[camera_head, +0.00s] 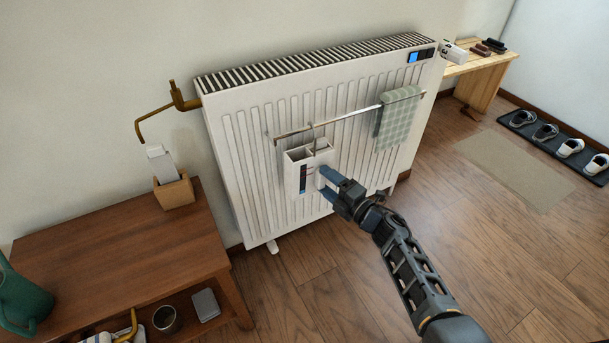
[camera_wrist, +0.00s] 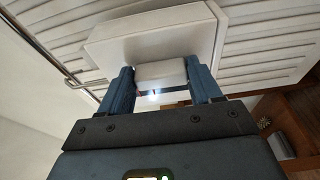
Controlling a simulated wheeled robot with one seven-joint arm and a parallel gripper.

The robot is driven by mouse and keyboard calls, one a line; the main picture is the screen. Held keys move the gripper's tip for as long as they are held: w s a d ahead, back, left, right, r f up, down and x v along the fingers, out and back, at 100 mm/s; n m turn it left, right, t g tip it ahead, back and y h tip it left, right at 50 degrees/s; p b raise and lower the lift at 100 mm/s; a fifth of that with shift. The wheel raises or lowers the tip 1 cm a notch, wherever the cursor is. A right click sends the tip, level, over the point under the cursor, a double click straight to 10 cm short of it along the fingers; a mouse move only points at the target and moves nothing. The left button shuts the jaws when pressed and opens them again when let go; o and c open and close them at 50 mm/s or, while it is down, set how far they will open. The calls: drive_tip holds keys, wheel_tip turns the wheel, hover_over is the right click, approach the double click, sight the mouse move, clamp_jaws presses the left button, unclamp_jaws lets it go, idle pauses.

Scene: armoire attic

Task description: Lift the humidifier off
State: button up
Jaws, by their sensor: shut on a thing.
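The humidifier (camera_head: 296,174) is a white box with an open, divided top and a dark strip on its side. It hangs by a hook from the metal rail (camera_head: 350,118) across the front of the white radiator (camera_head: 240,135). My gripper (camera_head: 324,180) is at the front of the humidifier. In the wrist view, my gripper (camera_wrist: 160,85) has its two blue fingers on either side of a white block that sticks out from the humidifier's face (camera_wrist: 150,38), and it is shut on it. The hook still appears to be over the rail.
A checked towel (camera_head: 398,115) hangs on the rail to the right. A low wooden table (camera_head: 115,255) stands at the left, with a green watering can (camera_head: 20,298) on it. A bench (camera_head: 480,75) and a shoe mat (camera_head: 548,143) are at the right. The floor before the radiator is clear.

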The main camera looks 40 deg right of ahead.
sight(319, 164)
drive_tip(key=shift+r, duration=0.1)
drive_tip(key=c, duration=0.7)
drive_tip(key=shift+o, duration=0.2)
drive_tip(key=shift+r+p, duration=1.75)
drive_tip(key=shift+r, duration=0.3)
drive_tip(key=s+a+p, duration=0.1)
drive_tip(key=s+a, duration=0.1)
drive_tip(key=s, duration=0.6)
drive_tip(key=shift+s+a, duration=0.2)
drive_tip(key=shift+s, duration=0.1)
drive_tip(key=w+a+r, duration=0.2)
drive_tip(key=a+r, duration=0.1)
drive_tip(key=a, duration=0.4)
drive_tip(key=w+a+r+p, duration=0.1)
drive_tip(key=w+a+r, duration=0.1)
drive_tip(key=a+r, duration=0.2)
drive_tip(key=w+a+r, duration=0.3)
drive_tip(key=a, duration=0.7)
drive_tip(key=shift+r+n+y+p, duration=0.15)
drive_tip(key=shift+n+y+p, duration=0.15)
drive_tip(key=shift+p, duration=0.1)
drive_tip(key=shift+s+r+p, duration=0.1)
drive_tip(key=shift+r+p, duration=0.1)
drive_tip(key=shift+p, duration=0.5)
